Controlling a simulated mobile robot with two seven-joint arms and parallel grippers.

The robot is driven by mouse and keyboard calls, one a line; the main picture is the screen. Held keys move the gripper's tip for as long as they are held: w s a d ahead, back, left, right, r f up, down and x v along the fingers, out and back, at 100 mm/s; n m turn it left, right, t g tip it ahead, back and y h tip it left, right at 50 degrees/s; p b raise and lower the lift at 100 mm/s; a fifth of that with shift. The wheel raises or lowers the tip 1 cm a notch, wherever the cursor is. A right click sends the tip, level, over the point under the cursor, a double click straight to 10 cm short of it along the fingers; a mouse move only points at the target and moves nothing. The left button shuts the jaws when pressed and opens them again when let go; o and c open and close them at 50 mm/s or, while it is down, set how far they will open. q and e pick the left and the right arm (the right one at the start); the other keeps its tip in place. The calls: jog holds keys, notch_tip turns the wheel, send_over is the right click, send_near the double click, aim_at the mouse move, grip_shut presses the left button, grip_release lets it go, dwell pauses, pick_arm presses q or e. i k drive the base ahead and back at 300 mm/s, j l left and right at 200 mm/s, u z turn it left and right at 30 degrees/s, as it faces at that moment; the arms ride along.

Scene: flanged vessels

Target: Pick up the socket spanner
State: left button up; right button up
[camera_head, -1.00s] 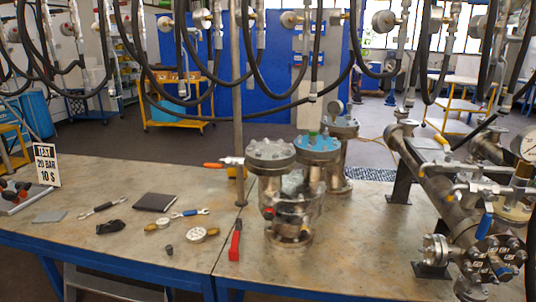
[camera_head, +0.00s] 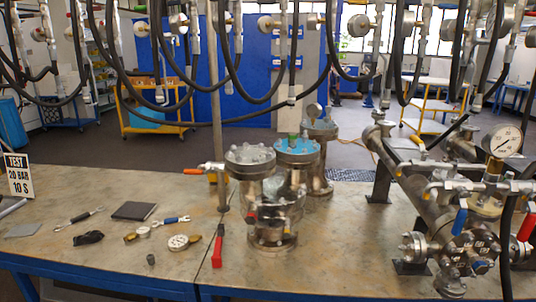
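A slim metal spanner with dark ends (camera_head: 78,218) lies on the left part of the workbench (camera_head: 110,250). A second spanner, with a blue section (camera_head: 172,220), lies to its right beside small brass and white fittings. I cannot tell for certain which of these is the socket spanner. A small dark cylinder (camera_head: 151,259), perhaps a loose socket, stands near the front edge. All lie free on the bench. Neither of my grippers is in view.
Flanged vessels (camera_head: 270,230) stand mid-bench. A pipe assembly with a gauge (camera_head: 503,142) fills the right side. A dark notebook (camera_head: 134,211), black cloth-like item (camera_head: 89,238), white dial (camera_head: 178,243) and test sign (camera_head: 18,174) are at left. Black hoses (camera_head: 145,55) hang above.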

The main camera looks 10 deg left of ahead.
aim_at(217, 257)
jog(key=i+j+z, duration=0.15)
jog(key=j, duration=0.25)
jog(key=i+j+z, duration=0.15)
jog(key=j, duration=0.25)
jog(key=i+j+z, duration=0.15)
jog(key=j, duration=0.3)
jog(key=i+j+z, duration=0.2)
jog(key=j, duration=0.25)
jog(key=j+z, duration=0.15)
jog(key=j, duration=0.3)
jog(key=i, duration=0.05)
